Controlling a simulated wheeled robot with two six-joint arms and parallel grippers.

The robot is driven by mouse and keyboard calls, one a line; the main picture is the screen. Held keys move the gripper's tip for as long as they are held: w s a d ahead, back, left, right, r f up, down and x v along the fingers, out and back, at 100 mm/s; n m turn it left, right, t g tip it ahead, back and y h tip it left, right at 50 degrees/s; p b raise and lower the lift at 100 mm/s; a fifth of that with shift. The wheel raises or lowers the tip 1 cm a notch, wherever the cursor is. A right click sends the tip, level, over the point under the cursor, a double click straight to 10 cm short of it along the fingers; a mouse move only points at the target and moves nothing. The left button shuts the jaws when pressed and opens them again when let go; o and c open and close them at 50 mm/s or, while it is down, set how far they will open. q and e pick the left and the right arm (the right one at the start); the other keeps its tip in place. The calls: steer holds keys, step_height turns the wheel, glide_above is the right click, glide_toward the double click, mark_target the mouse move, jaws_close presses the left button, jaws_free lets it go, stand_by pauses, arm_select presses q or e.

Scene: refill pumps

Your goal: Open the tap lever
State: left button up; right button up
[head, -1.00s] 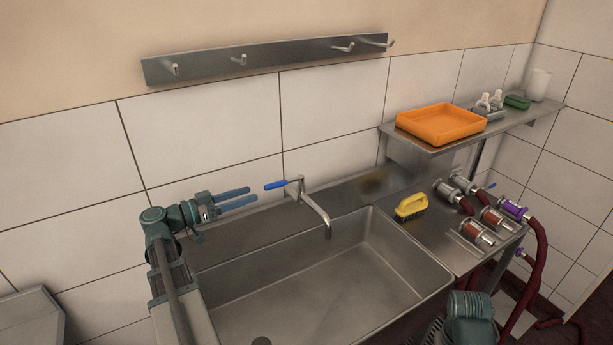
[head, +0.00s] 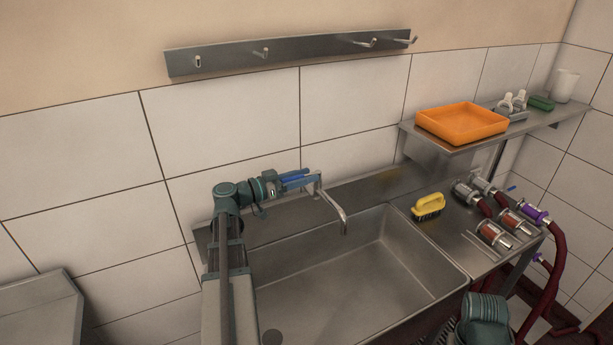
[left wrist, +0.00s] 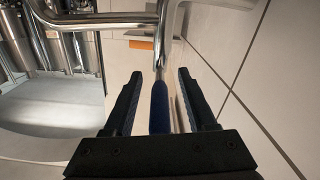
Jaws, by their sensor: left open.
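The tap (head: 334,207) is a bent steel pipe at the back edge of the sink, its spout reaching over the basin. Its blue tap lever (head: 296,178) points left, level, along the wall. My left gripper (head: 308,179) is open, with its fingers around the lever. In the left wrist view the blue lever (left wrist: 160,108) lies between the two black fingers (left wrist: 160,74), with a gap on each side. My right gripper is not in view.
The steel sink (head: 345,268) lies below the tap. A yellow brush (head: 429,204) and several pump fittings with red hoses (head: 563,265) are to its right. A wall shelf (head: 455,143) holds an orange tray (head: 461,123). A hook rail (head: 290,53) hangs above.

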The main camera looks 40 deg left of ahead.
arm_select(q)
steer(key=shift+w+d, duration=0.2)
steer(key=shift+w, duration=0.1)
jaws_close()
stand_by(1.4)
